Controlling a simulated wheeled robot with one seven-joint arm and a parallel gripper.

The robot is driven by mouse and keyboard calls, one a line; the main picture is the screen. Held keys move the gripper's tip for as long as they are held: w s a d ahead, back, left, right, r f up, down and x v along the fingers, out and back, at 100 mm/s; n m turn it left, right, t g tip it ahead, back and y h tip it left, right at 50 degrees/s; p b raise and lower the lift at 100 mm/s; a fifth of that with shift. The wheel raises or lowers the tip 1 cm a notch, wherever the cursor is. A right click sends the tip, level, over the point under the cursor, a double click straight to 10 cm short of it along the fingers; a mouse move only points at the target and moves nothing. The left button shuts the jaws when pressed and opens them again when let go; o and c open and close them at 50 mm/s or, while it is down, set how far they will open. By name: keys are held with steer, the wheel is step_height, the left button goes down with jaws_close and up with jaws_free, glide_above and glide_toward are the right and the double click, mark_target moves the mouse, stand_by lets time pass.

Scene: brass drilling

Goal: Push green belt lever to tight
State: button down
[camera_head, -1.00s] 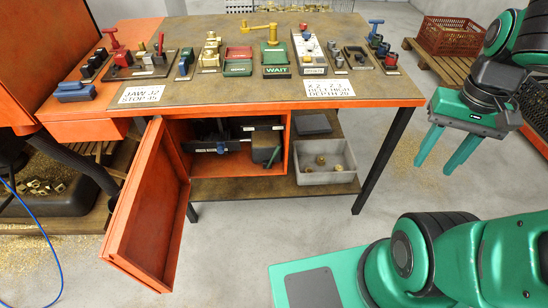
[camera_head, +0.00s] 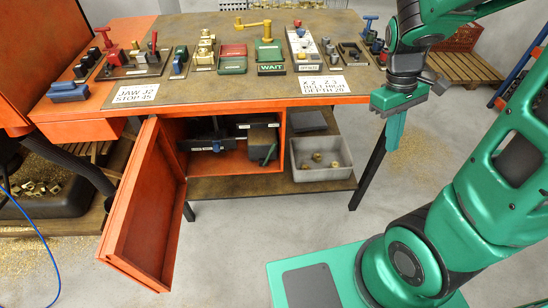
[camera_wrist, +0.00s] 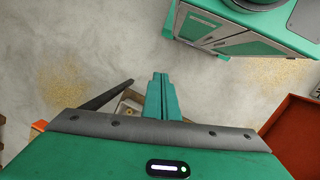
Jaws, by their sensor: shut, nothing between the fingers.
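The belt lever is not clearly identifiable. A green block with a yellow crank arm (camera_head: 268,46) stands behind the WAIT sign near the middle. I cannot tell which, if either, is the belt lever. My gripper (camera_head: 393,145) points down beside the bench's front right corner, apart from all controls. Its green fingers show together, shut and empty, in the wrist view (camera_wrist: 161,78). My arm hides part of the bench's right end.
The bench (camera_head: 225,95) carries several control plates and two paper signs, one reading belt high (camera_head: 323,85). An orange cabinet door (camera_head: 145,215) hangs open below. A grey bin (camera_head: 320,160) sits on the lower shelf. A red crate (camera_head: 462,38) stands at the back right.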

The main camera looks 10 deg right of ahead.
steer(key=w+a+f+n+t+h, duration=0.1)
steer(key=w+a+f+n+h, duration=0.4)
steer(key=w+f+n, duration=0.4)
steer(key=w+a+f+n+t+h, duration=0.1)
steer(key=w+a+f+n+h, duration=0.2)
steer(key=w+a+f+n, duration=0.55)
steer(key=w+a+f+n+t, duration=0.3)
steer(key=a+f+n+t, duration=1)
steer(key=n, duration=1)
steer(key=a+f, duration=0.2)
steer(key=a, duration=0.1)
steer(key=shift+w, duration=0.2)
steer(key=shift+f+n, duration=0.1)
steer(key=shift+n, duration=0.15)
steer(key=x, duration=1)
